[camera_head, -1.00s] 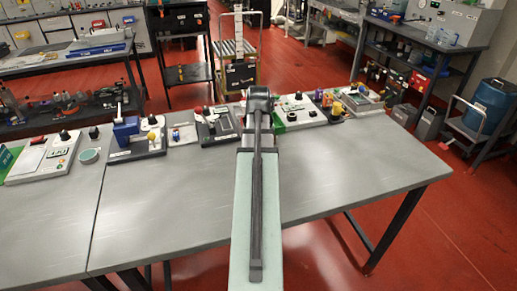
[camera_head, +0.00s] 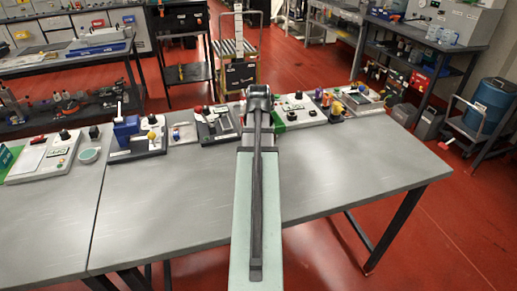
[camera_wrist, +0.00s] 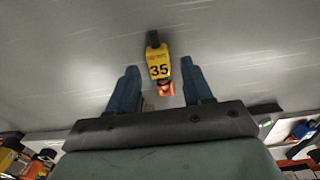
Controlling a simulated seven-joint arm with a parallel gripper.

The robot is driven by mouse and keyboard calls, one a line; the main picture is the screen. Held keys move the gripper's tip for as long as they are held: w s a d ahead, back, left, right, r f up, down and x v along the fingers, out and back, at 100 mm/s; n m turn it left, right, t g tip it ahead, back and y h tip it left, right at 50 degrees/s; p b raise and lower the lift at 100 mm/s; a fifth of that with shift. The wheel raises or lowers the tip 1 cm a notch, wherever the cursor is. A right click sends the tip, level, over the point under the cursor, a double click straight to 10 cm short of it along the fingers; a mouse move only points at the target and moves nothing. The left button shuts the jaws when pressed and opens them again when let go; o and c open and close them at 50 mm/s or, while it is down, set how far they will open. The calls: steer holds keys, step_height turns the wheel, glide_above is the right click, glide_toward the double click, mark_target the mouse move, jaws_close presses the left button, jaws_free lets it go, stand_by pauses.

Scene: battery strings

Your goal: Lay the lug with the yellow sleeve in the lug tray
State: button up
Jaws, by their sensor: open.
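The lug with the yellow sleeve (camera_wrist: 158,63) shows in the wrist view against the grey table top. Its sleeve is marked 35, with a black end at the top and an orange, coppery end toward my gripper. My gripper (camera_wrist: 160,68) is open, its two blue fingers spread with one to each side of the lug and visible gaps between. Whether the fingers are level with the lug or above it I cannot tell. In the head view my own arm hides the gripper and the lug. I cannot make out for sure which item is the lug tray.
The grey table (camera_head: 180,215) is mostly bare toward the front.

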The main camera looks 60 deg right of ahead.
step_height(320, 180, up, 11)
steer(key=shift+r, duration=0.15)
steer(key=shift+o, duration=1.2)
steer(key=shift+r, duration=0.25)
steer(key=o, duration=0.7)
